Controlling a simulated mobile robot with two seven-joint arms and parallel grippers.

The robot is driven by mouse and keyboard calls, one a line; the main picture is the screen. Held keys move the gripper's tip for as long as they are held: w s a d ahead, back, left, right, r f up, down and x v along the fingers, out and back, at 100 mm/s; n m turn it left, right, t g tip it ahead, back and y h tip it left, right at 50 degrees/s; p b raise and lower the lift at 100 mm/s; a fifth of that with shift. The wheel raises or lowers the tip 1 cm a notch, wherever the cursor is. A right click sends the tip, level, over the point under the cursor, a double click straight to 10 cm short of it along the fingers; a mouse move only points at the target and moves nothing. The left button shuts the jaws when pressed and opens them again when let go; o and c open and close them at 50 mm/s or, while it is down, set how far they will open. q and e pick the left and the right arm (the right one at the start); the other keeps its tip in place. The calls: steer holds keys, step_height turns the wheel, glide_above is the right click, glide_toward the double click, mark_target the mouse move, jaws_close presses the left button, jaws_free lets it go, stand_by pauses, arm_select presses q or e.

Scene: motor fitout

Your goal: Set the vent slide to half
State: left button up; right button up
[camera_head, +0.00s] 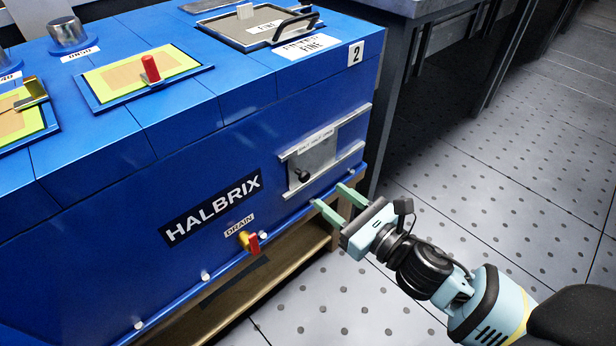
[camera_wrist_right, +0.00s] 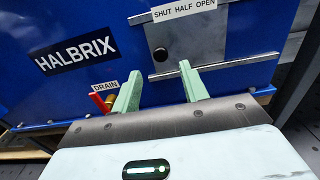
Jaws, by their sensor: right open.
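The vent slide is a grey metal plate (camera_head: 318,156) between two horizontal rails on the front of the blue machine, and it also shows in the right wrist view (camera_wrist_right: 205,40). Its dark round knob (camera_head: 303,175) is at the plate's left, under the SHUT end of the label (camera_wrist_right: 185,10) reading SHUT HALF OPEN. My right gripper (camera_head: 331,197) is open and empty, just below and in front of the slide. In the right wrist view its green fingers (camera_wrist_right: 160,70) point up toward the knob (camera_wrist_right: 160,54), apart from it. My left gripper is not in view.
A red and yellow drain valve (camera_head: 249,241) sits low on the machine (camera_head: 120,220), left of my gripper. The machine's top carries a red-knobbed panel (camera_head: 150,70) and a black-handled lid (camera_head: 258,25). A dark bench (camera_head: 400,90) stands beyond. The perforated floor (camera_head: 480,190) at right is clear.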

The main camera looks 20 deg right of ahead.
mark_target(307, 178)
steer(key=b+x, duration=0.1)
steer(key=x, duration=0.5)
steer(key=shift+w+f, duration=0.1)
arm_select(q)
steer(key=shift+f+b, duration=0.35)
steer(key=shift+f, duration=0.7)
arm_select(e)
steer(key=shift+w+a, duration=0.2)
steer(key=shift+w, duration=0.45)
steer(key=c, duration=0.9)
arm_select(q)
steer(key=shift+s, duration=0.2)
arm_select(e)
jaws_close()
